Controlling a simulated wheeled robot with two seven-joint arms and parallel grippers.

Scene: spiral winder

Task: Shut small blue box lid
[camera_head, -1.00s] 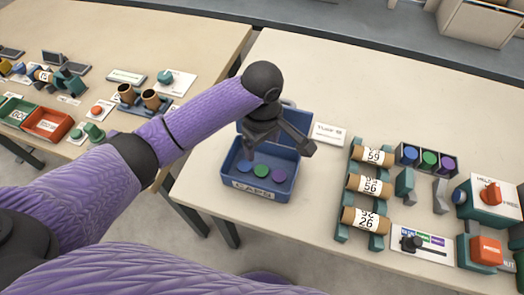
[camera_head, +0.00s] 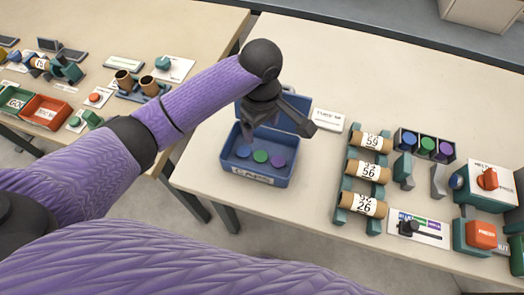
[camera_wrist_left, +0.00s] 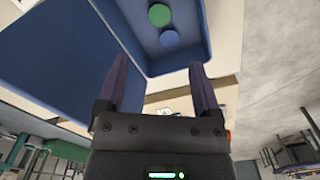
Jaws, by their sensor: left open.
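The small blue box (camera_head: 262,178) stands near the table's left front edge with a front label reading CAPS. Blue, green and purple round caps lie in it. Its lid (camera_head: 290,118) stands open at the back, partly hidden by my left gripper. My left gripper (camera_head: 283,132) is open and empty, above the rear of the box, at the lid. In the left wrist view the gripper (camera_wrist_left: 159,70) has its fingers apart, with the lid (camera_wrist_left: 55,60) to the left and the box (camera_wrist_left: 185,60) beyond the fingers. Contact with the lid cannot be told. My right gripper is not in view.
A white label card (camera_head: 328,120) lies right of the box. A teal rack (camera_head: 352,165) with labelled rolls stands further right, with a cap holder (camera_head: 424,146) and a machine with orange knobs (camera_head: 480,235) beyond. The table behind the box is clear.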

